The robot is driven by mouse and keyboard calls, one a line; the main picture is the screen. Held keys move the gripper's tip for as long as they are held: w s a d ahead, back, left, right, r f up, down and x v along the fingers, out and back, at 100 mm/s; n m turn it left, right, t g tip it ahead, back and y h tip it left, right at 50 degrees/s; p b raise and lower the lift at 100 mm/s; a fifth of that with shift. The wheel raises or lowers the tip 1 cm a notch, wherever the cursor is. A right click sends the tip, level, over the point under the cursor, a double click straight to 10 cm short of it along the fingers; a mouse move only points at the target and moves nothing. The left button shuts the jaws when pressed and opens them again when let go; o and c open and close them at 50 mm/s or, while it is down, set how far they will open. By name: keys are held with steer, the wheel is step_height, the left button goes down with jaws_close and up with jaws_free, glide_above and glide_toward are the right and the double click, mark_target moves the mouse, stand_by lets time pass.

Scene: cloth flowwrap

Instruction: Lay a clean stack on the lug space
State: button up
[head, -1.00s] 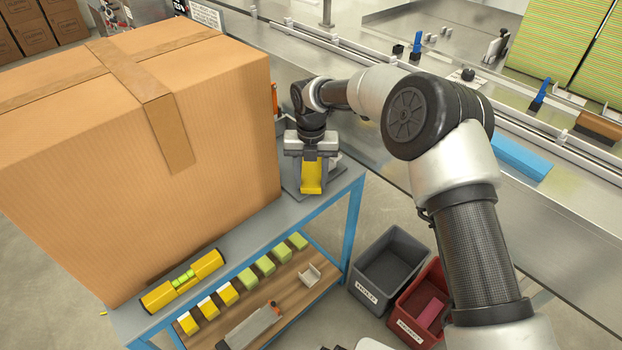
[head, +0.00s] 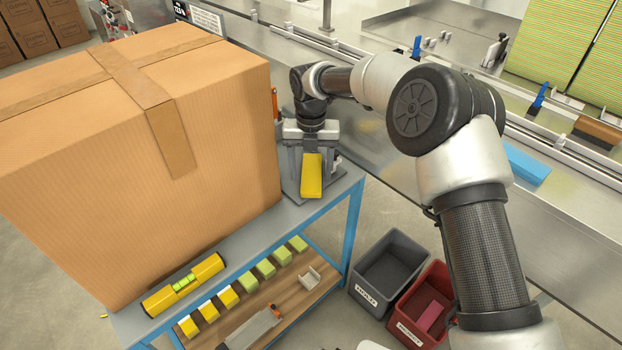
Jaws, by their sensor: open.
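My gripper (head: 311,158) is open and points down over the grey stand (head: 291,192) at the table's far right corner. A yellow block-like stack (head: 312,179) shows between and just below its fingers; I cannot tell whether they touch it. The lug space appears to be on the steel conveyor at the right, where upright blue lugs (head: 540,96) stand along the rail. A light blue stack (head: 526,164) and a brown block (head: 597,131) lie there.
A large cardboard box (head: 130,170) fills the left of the table (head: 255,232). Several yellow and green blocks sit on the lower shelf. A grey bin (head: 390,272) and a red bin (head: 412,325) stand right of the table.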

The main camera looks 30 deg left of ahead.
step_height(320, 180, up, 8)
steer(key=p, duration=0.1)
steer(key=shift+f, duration=0.15)
